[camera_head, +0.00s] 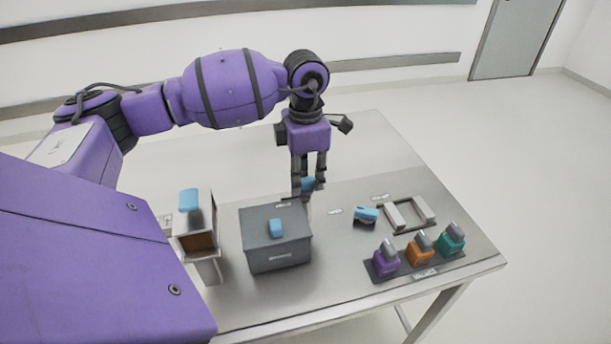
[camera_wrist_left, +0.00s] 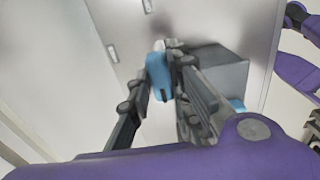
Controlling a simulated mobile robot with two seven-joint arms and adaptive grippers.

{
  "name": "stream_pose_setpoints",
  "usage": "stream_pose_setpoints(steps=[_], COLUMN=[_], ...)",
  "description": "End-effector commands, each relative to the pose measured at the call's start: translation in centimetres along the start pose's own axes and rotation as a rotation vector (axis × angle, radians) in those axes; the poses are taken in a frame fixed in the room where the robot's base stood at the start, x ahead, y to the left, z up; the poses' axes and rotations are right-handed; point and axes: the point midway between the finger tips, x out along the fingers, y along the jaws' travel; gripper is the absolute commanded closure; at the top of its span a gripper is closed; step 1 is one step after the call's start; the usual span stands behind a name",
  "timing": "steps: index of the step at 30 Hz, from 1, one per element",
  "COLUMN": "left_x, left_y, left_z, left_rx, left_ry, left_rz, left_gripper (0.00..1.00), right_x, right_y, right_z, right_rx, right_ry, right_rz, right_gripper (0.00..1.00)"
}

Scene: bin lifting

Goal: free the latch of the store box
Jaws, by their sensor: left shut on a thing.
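The store box (camera_head: 278,258) is a dark grey box with its lid down and a blue handle (camera_head: 276,228) on top. My left gripper (camera_head: 308,188) points down just behind the box's back right corner. It is shut on a blue piece (camera_head: 309,184), which also shows between the fingers in the left wrist view (camera_wrist_left: 158,75). I cannot tell whether this piece is joined to the box. The box (camera_wrist_left: 222,78) is right beside the fingers in that view. No latch shows clearly on the box's front. My right gripper is not in view.
A stand with a blue top (camera_head: 189,200) is left of the box. To the right are a blue-and-black item (camera_head: 366,214), a grey frame (camera_head: 407,216), and a dark rack (camera_head: 415,270) with purple, orange and teal pieces. The table's (camera_head: 365,150) back is clear.

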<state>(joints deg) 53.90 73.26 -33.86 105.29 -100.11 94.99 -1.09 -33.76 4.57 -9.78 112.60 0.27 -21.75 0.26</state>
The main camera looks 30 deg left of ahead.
Motion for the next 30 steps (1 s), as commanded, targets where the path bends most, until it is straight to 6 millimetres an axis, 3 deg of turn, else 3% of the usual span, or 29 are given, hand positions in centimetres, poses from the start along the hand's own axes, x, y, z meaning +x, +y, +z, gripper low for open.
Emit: stream_pose_setpoints(steps=[11,30], left_x=[0.2,0.3], left_y=[0.1,0.1], left_z=[0.0,0.0], left_rx=[0.143,0.733], left_ry=[0.003,0.002], left_rz=[0.0,-0.001], left_gripper=[1.0,1.0], right_x=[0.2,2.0], right_y=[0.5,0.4], right_z=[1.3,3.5], right_rx=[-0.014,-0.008], right_ry=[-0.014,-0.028], right_rz=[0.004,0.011], right_gripper=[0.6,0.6])
